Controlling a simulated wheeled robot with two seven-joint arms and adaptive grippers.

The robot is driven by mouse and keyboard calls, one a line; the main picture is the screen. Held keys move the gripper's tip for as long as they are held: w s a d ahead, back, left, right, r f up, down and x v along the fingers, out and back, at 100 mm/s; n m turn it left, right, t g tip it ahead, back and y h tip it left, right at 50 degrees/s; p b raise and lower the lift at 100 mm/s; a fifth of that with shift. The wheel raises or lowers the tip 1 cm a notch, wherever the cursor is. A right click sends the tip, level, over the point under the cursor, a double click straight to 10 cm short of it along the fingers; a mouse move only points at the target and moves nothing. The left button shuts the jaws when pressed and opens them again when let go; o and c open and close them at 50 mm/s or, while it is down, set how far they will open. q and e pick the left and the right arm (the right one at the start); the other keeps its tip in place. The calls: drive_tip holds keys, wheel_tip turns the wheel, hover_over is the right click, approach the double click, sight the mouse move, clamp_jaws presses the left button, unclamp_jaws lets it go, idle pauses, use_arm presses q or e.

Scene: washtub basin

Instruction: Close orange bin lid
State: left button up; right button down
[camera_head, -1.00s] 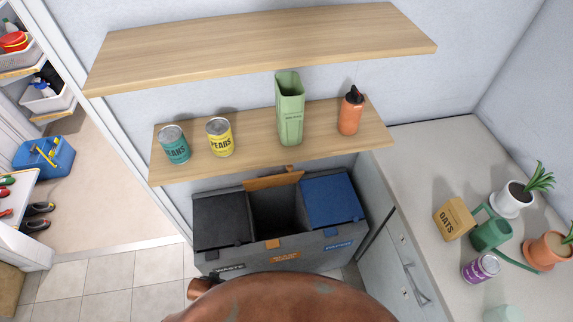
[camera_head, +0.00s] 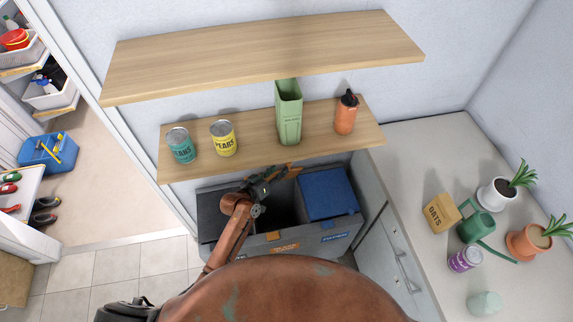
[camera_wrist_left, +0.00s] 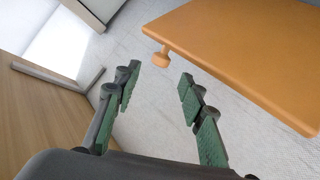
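The orange lid (camera_head: 292,171) stands open at the back of the middle compartment of the grey sorting bin (camera_head: 310,246). In the left wrist view the lid (camera_wrist_left: 245,55) fills the upper right, with a small round orange knob at its near corner. My left gripper (camera_head: 272,178) is over the bin, close to the lid's left part, and hides some of it. In the left wrist view my gripper (camera_wrist_left: 160,83) is open, with nothing between its green-padded fingers. The knob is just beyond the fingertips; I cannot tell whether they touch. My right gripper is not in view.
The black lid (camera_head: 211,208) and blue lid (camera_head: 328,194) are down on either side. A wooden shelf (camera_head: 250,138) with cans, a green container (camera_head: 289,112) and an orange bottle (camera_head: 345,115) hangs just above the bin. A counter (camera_head: 420,160) stands at right.

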sight(287, 165)
use_arm(q)
drive_tip(key=x, duration=0.6)
drive_tip(key=shift+w+d+f, duration=0.15)
drive_tip(key=shift+w+d, duration=0.05)
drive_tip(key=shift+w, duration=0.05)
drive_tip(key=shift+c, duration=0.3)
clamp_jaws()
